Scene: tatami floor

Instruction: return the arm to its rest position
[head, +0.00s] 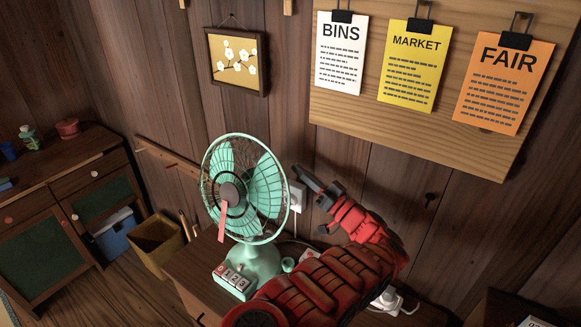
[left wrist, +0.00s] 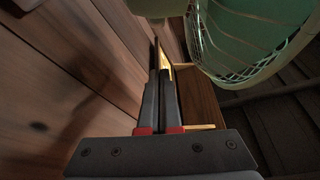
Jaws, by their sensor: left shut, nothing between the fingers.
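My left arm is red and reaches up from the bottom of the head view. Its dark left gripper (head: 303,173) is just right of the fan's wire cage, in front of the plank wall. In the left wrist view the two fingers (left wrist: 158,72) lie together, shut and empty. The mint-green fan (head: 240,190) stands upright on a small wooden cabinet, and its cage also shows at the upper right of the left wrist view (left wrist: 262,50). I cannot tell whether the gripper touches anything. My right gripper is not in view.
A wall outlet (head: 297,196) is behind the gripper. A counter block (head: 233,278) sits before the fan. A board (head: 440,125) with three notices hangs above right. A yellow bin (head: 157,243), blue bin (head: 117,235) and drawer cabinet (head: 62,195) stand left. A power strip (head: 388,300) lies right of my arm.

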